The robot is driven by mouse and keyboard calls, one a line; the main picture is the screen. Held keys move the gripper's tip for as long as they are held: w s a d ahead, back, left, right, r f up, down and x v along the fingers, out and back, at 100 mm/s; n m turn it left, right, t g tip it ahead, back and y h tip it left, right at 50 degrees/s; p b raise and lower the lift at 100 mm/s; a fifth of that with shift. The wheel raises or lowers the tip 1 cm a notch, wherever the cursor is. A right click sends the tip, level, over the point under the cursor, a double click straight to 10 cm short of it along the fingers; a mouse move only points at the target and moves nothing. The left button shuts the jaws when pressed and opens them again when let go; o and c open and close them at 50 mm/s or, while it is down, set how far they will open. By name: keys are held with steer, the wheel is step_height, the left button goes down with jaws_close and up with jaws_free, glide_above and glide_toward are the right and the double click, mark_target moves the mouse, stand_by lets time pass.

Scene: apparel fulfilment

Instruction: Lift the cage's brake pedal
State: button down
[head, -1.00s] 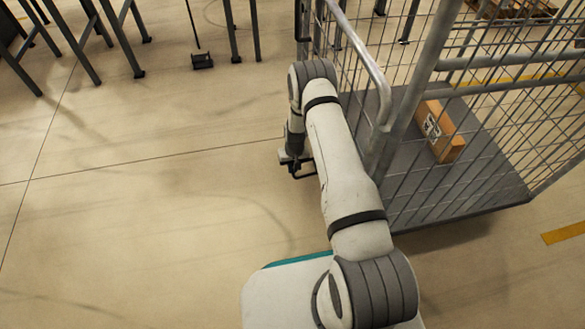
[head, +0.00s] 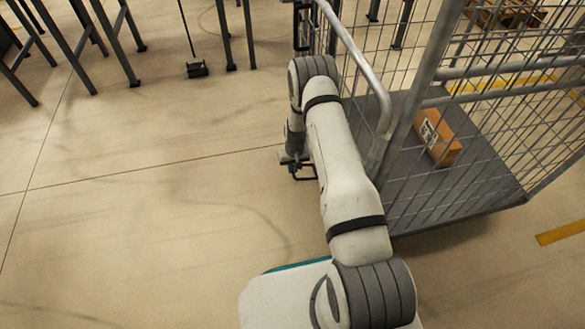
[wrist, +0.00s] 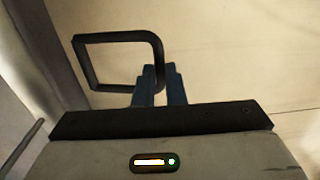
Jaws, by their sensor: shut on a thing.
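The brake pedal is a black rectangular loop (wrist: 118,38) in the wrist view. In the head view its dark frame (head: 303,177) shows low beside the cage's near left corner. My gripper (wrist: 162,72) has blue fingers closed on the right side of the loop. In the head view my gripper (head: 294,158) is mostly hidden by my arm. The roll cage (head: 385,105) has grey tube rails and wire mesh sides. Where the pedal joins the cage is hidden.
A brown carton (head: 437,140) lies on the cage's grey deck (head: 415,195). Dark metal table legs (head: 118,45) stand at the back left, with a small black-based stand (head: 197,70) by them. The floor left of my arm is clear.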

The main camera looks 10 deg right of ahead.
steer(key=c, duration=1.5)
jaws_free()
step_height(320, 180, up, 8)
steer(key=p, duration=0.3)
steer(key=shift+d, duration=0.2)
steer(key=shift+f, duration=0.15)
